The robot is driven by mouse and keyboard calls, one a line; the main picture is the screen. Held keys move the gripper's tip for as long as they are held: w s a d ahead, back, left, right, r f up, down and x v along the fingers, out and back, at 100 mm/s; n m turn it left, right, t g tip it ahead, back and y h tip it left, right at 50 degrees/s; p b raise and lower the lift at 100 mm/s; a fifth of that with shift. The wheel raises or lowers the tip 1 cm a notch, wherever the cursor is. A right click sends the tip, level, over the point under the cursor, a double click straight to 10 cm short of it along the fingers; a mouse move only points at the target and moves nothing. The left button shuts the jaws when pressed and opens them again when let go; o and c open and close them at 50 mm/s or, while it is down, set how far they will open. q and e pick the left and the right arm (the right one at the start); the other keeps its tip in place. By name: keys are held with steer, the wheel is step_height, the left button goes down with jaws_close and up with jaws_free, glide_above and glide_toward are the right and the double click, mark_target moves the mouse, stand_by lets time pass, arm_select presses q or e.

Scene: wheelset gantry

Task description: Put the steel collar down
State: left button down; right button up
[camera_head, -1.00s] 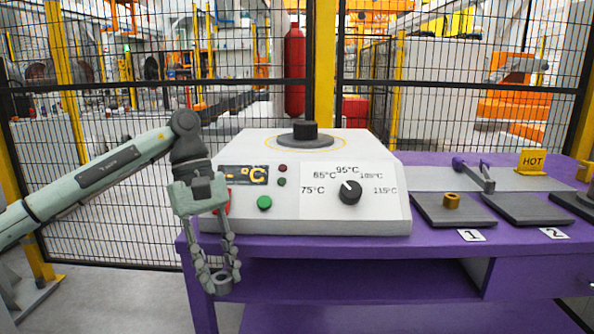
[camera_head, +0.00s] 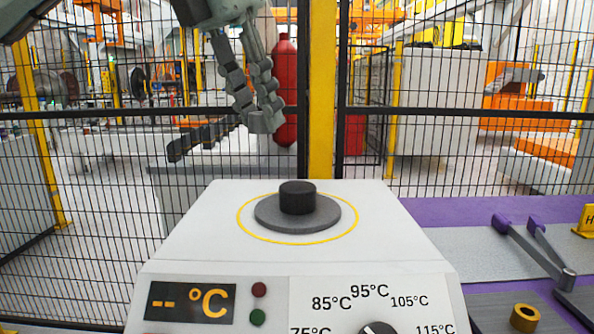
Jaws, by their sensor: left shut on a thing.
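My left gripper (camera_head: 264,112) reaches down from the top of the view, shut on the steel collar (camera_head: 264,123). The collar is a small grey ring at the fingertips, partly hidden by the fingers. It is in the air, above and a little left of the heater's round plate in the picture, and apart from it. The white heater (camera_head: 200,235) has a dark grey round plate with a black stub (camera_head: 297,198) on top, inside a yellow circle. My right gripper is not in view.
The heater's display (camera_head: 190,301) shows dashes and °C. At right are the purple bench (camera_head: 480,211), a metal tool with a handle (camera_head: 540,252), a brass ring (camera_head: 525,318) and a yellow sign (camera_head: 588,220). A wire fence with a yellow post (camera_head: 322,90) stands behind.

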arm_select(q)
steer(key=p, duration=0.2)
glide_above(301, 185)
steer(key=a, duration=0.1)
steer(key=f, duration=0.4)
steer(key=s+f, duration=0.1)
steer(key=f, duration=0.1)
steer(key=shift+f, duration=2.4)
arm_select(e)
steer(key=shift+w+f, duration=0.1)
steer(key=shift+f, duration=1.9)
arm_select(q)
steer(key=shift+f+b, duration=0.15)
steer(key=shift+b, duration=0.15)
steer(key=c, duration=1.2)
jaws_free()
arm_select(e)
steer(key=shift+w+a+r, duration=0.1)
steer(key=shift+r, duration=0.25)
